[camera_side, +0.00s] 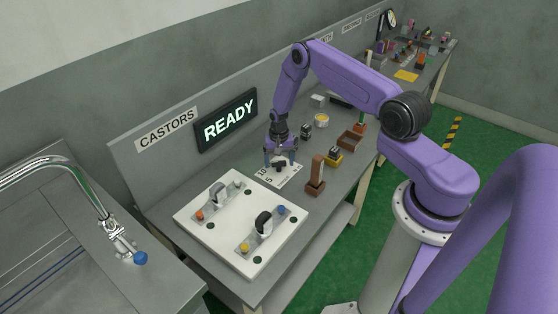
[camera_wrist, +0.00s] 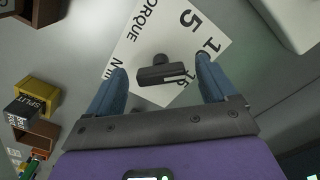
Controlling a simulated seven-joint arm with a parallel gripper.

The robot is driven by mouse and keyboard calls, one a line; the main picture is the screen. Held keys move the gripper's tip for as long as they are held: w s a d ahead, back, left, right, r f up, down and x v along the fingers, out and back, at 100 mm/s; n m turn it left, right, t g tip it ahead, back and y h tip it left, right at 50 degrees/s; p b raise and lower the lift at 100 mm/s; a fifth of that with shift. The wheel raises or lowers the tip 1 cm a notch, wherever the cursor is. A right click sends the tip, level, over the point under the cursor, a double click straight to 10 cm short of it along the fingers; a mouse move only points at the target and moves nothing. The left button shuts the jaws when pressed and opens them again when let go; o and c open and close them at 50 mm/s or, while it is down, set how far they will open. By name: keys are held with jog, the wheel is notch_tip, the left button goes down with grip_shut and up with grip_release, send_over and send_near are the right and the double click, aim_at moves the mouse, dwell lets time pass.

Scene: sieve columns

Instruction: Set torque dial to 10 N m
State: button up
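The torque dial is a dark knob with a bar-shaped handle (camera_wrist: 160,74), on a white plate (camera_wrist: 140,45) printed "TORQUE", "N m", a 5 and partly hidden numbers that start with 1. The bar lies roughly across the wrist view, with a pale mark toward its right end. I cannot tell which number it points at. My gripper (camera_wrist: 160,76) is open, with one blue finger on each side of the bar and visible gaps between. In the side view my gripper (camera_side: 281,157) points down over the plate (camera_side: 287,178), close above the dial. Contact is not visible.
A white board (camera_side: 190,208) with two castors stands left of the plate. A brown wooden block (camera_side: 316,178) stands close to its right. Yellow (camera_side: 333,157) and brown (camera_side: 350,140) trays lie farther right. A screen (camera_side: 227,120) behind reads "READY", beside a "CASTORS" sign (camera_side: 167,129).

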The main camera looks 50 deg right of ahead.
aim_at(278, 163)
jog(key=shift+r, duration=0.1)
notch_tip(278, 163, up, 17)
dwell(0.8)
jog(key=shift+a+r, duration=0.1)
jog(key=shift+r, duration=0.05)
jog(key=s+a+r+n, duration=0.5)
jog(key=a+r, duration=0.2)
jog(key=a, duration=0.3)
jog(key=s+a+r+n, duration=0.5)
jog(key=a+r, duration=0.1)
jog(key=a, duration=0.4)
jog(key=s+r+n, duration=0.2)
jog(key=s+n, duration=0.2)
jog(key=s, duration=0.4)
jog(key=s+a+r+n, duration=0.1)
jog(key=s+r+n, duration=0.1)
jog(key=s, duration=0.7)
jog(key=s+r+n, duration=0.2)
jog(key=s+n, duration=0.3)
jog(key=s, duration=0.3)
jog(key=shift+s+a+r+n, duration=0.15)
jog(key=shift+a+r+n, duration=0.05)
jog(key=shift+a+n, duration=0.15)
